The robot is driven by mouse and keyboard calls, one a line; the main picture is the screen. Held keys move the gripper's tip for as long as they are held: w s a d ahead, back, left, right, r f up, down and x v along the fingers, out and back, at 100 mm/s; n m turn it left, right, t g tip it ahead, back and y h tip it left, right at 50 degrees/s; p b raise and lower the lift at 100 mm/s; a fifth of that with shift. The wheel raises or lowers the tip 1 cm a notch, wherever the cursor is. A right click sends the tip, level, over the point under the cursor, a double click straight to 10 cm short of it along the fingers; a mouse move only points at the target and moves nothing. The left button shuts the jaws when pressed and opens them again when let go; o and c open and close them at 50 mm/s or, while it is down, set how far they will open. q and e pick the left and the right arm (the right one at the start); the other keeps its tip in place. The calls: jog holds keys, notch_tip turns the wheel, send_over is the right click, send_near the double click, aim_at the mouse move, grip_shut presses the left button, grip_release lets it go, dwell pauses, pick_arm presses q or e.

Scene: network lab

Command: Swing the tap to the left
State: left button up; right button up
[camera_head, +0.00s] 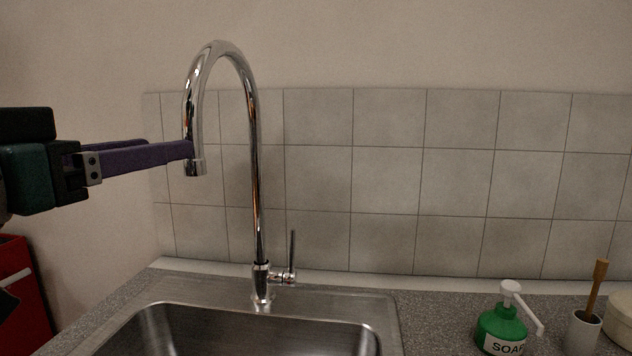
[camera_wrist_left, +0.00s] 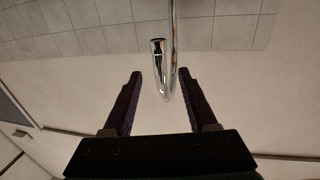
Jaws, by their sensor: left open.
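The chrome tap (camera_head: 256,170) stands upright behind the sink, with a tall curved neck. Its spout hangs down on the left, ending in an open tip (camera_head: 195,168). A small lever (camera_head: 291,255) stands up at its base on the right. My left gripper (camera_head: 188,150) reaches in from the left at the height of the spout's lower end, and a finger overlaps the spout there. In the left wrist view the left gripper (camera_wrist_left: 161,76) is open, and the tap's spout (camera_wrist_left: 159,70) shows between its two fingers. Contact cannot be told. My right gripper is not in view.
A steel sink (camera_head: 255,328) lies below the tap in a grey speckled counter (camera_head: 430,310). The tiled wall (camera_head: 390,180) is behind.

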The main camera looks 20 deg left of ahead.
pick_arm(q)
jog(key=w+p, duration=0.1)
jog(key=w, duration=0.8)
jog(key=shift+w+a+p, duration=0.15)
jog(key=shift+w+p, duration=0.15)
jog(key=shift+w, duration=0.1)
grip_shut()
dwell(1.0)
